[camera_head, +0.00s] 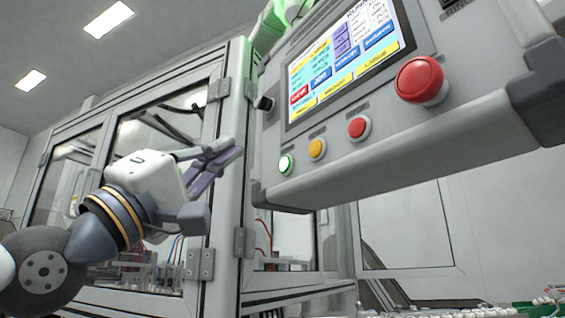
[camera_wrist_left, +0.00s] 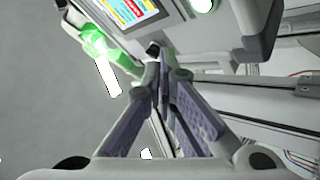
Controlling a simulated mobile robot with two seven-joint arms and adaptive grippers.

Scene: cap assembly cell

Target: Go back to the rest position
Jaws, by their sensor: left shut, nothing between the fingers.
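My left gripper (camera_head: 226,160) is raised in front of the glazed cell and points up and right toward the control panel (camera_head: 400,165). Its fingers are shut with nothing between them, and they are apart from the panel. In the left wrist view the fingertips (camera_wrist_left: 161,62) meet near the middle, and the panel (camera_wrist_left: 170,35) shows beyond them at the top. On the panel, the green button (camera_head: 286,164) is lit, to the right of the fingertips. My right gripper is not in view.
The panel also carries an amber button (camera_head: 317,149), a red button (camera_head: 359,128), a large red emergency stop (camera_head: 422,80) and a screen (camera_head: 345,55). The cell's door frame (camera_head: 232,190) stands close behind my left gripper. Small parts (camera_head: 500,311) lie at the lower right.

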